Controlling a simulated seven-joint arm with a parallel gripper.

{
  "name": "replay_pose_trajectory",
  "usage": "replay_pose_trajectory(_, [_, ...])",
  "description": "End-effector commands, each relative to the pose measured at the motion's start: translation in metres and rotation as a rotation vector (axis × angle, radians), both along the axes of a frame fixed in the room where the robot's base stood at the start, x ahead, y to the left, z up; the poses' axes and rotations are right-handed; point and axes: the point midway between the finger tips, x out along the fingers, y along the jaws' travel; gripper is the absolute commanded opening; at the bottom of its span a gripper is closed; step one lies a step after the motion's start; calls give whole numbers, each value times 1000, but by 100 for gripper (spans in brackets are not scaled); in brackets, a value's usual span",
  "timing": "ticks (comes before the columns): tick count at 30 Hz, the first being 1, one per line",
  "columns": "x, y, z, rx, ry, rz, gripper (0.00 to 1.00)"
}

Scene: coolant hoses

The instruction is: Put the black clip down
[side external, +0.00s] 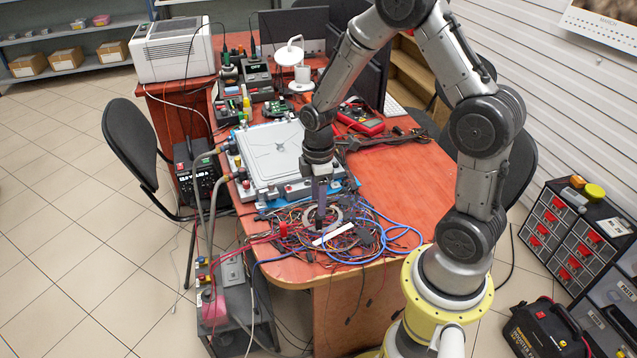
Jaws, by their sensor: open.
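My gripper (320,214) points down over a tangle of wires (345,235) at the near end of the red-orange table (402,185). Its fingertips are low, at or just above the wires. It is open. I cannot clearly pick out the black clip; small dark pieces lie among the wires near the fingers, and one may be it. Two grey hoses (208,200) run from the left side of a white-topped unit (272,152) down toward a box on the floor.
A white strip (333,234) and a grey ring lie among the wires. A red multimeter (360,118), a white lamp (294,62) and a white boxy device (172,50) stand farther back. The table's right part is bare.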

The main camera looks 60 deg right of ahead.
Motion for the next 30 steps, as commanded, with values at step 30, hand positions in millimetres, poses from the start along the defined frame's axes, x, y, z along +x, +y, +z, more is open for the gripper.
replay_pose_trajectory(30, [-124,76,212,107,-395,-611,54])
